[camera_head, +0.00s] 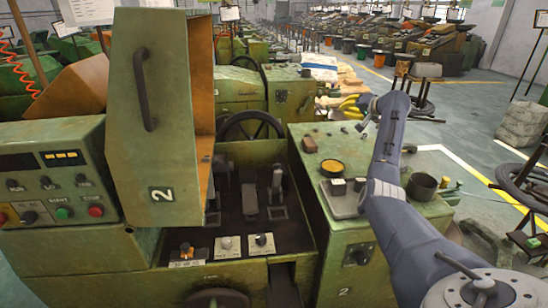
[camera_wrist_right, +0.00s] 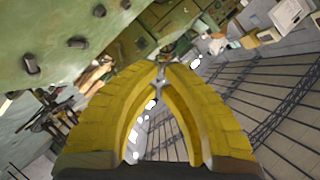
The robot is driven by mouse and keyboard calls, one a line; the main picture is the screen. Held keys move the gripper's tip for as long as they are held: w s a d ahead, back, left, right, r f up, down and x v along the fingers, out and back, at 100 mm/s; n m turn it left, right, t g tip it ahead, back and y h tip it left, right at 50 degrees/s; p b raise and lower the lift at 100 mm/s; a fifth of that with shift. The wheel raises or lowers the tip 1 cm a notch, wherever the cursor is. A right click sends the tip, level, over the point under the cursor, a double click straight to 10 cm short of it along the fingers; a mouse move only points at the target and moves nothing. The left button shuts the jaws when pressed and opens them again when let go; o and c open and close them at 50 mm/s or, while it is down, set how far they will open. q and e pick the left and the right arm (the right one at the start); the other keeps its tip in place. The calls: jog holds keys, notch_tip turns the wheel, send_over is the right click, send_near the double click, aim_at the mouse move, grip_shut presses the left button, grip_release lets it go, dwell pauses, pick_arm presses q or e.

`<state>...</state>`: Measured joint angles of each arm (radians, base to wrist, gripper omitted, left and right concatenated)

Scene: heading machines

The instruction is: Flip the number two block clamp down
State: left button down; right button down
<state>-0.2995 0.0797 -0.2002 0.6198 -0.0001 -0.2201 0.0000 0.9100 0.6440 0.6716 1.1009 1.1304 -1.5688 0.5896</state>
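The green machine (camera_head: 330,260) carries a "2" on its front and on its raised cover (camera_head: 165,90), which stands upright at the left of the open bay. Inside the bay, dark metal parts stand up, one at the middle (camera_head: 249,195) and one farther right (camera_head: 277,185). I cannot tell which is the block clamp. My right gripper (camera_head: 350,107) is up beyond the machine's right side, well apart from the bay. In the right wrist view its yellow fingers (camera_wrist_right: 163,76) come together at the tips with nothing between them. My left gripper is out of view.
A control panel (camera_head: 50,185) with knobs and buttons is at the left. A dark cup (camera_head: 422,187) and a yellow round dish (camera_head: 332,167) sit on the machine's right top. A black handwheel (camera_head: 252,127) stands behind the bay.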

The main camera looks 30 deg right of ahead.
jog(key=w+a+n+g, duration=0.1)
jog(key=a+n+g, duration=0.1)
jog(key=a, duration=0.8)
jog(key=w+a+f+n+g, duration=0.1)
jog(key=a+g, duration=0.4)
jog(key=a, duration=0.6)
jog(key=w+a+f+n+g, duration=0.1)
jog(key=w+a+n+g, duration=0.2)
jog(key=a, duration=0.7)
jog(key=shift+a+n+g+h, duration=0.3)
jog(key=shift+n+g+h, duration=0.1)
jog(key=shift+g, duration=0.3)
jog(key=shift+w+f, duration=0.1)
jog(key=shift+f, duration=0.05)
notch_tip(320, 180, down, 12)
jog(key=s, duration=0.1)
jog(key=shift+s+a+r, duration=0.15)
jog(key=shift+s+r, duration=0.05)
jog(key=shift+r, duration=0.05)
jog(key=shift+a, duration=0.1)
